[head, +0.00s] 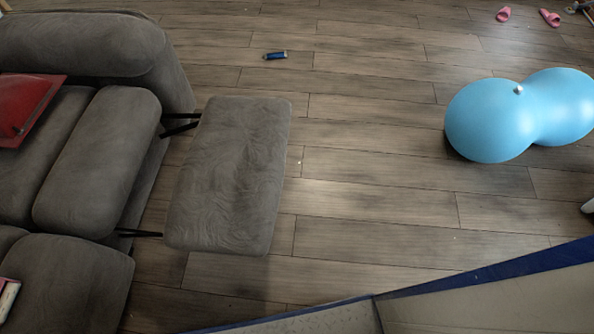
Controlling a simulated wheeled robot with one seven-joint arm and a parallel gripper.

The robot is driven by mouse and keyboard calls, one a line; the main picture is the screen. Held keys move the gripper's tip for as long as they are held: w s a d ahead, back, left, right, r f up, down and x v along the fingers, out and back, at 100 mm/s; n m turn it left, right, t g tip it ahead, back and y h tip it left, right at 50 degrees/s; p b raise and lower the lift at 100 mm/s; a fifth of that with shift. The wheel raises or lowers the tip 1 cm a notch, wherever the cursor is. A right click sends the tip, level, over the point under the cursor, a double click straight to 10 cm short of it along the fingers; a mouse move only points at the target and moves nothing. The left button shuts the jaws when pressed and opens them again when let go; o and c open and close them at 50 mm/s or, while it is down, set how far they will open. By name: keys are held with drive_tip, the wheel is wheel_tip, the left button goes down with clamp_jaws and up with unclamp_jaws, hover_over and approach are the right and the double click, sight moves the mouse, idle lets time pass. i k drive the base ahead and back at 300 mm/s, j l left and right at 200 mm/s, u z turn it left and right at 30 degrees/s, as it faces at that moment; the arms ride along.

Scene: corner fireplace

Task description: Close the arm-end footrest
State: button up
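The arm-end footrest (230,175) is a grey upholstered panel. It stands out to the right of the grey sofa (100,155) on dark metal arms, with a gap of floor between it and the seat. It is extended, at the seat by the sofa's far armrest (90,45). My gripper is not in the head view, so its place and state do not show.
A blue peanut-shaped ball (490,120) lies on the wood floor (370,200) at the right. A small blue cylinder (275,56) and pink slippers (549,18) lie farther back. A blue-edged pale surface (490,300) fills the lower right. Floor between footrest and ball is clear.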

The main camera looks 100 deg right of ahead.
sight(225, 199)
drive_tip(key=k+z, duration=0.15)
drive_tip(key=z, duration=1.3)
drive_tip(key=k+j+z, duration=0.1)
drive_tip(key=z, duration=0.3)
drive_tip(key=k+j+z, duration=0.1)
drive_tip(key=z, duration=0.3)
drive_tip(key=k+z, duration=0.2)
drive_tip(key=z, duration=0.2)
drive_tip(key=k+z, duration=0.15)
drive_tip(key=z, duration=0.25)
drive_tip(key=k, duration=0.45)
drive_tip(key=i+l+u, duration=0.25)
drive_tip(key=i+l, duration=0.2)
drive_tip(key=u, duration=1.25)
drive_tip(key=i+l, duration=0.05)
